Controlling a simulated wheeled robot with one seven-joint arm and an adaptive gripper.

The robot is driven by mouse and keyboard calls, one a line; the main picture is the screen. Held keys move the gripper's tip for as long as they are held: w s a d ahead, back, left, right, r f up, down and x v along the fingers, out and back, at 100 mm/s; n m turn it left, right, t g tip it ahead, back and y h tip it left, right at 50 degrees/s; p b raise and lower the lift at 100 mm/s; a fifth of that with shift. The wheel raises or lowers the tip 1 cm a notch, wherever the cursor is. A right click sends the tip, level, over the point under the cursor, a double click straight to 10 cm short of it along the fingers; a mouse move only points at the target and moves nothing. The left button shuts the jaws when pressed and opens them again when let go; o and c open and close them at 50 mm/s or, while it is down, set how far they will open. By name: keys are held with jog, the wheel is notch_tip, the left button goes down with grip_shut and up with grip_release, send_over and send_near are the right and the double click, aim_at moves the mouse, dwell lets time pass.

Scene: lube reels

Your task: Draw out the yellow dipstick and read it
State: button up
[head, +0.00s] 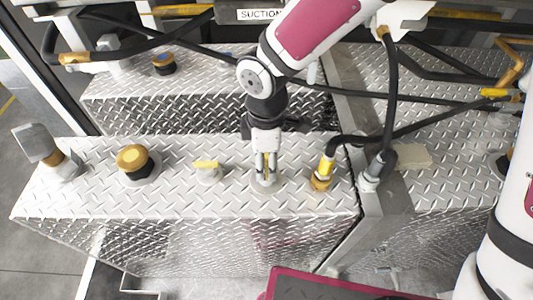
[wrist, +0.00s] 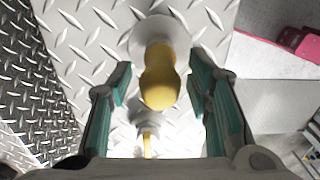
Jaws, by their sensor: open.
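The yellow dipstick's rounded handle (wrist: 158,78) stands up from a round silver collar (wrist: 140,36) in the wrist view. My gripper (wrist: 160,88) is open, with its teal-padded fingers on either side of the handle and a gap showing on each side. In the head view, my gripper (head: 266,172) points down over the diamond-plate tank top, just above the round collar (head: 265,184). A little yellow of the dipstick shows between the fingers there; most of it is hidden.
A yellow-banded hose fitting (head: 323,174) is close on the right. Black hoses (head: 392,95) cross behind and to the right.

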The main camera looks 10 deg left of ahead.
grip_shut()
notch_tip(320, 180, up, 29)
jog(key=p, duration=1.4)
jog(key=shift+r, duration=0.15)
dwell(0.3)
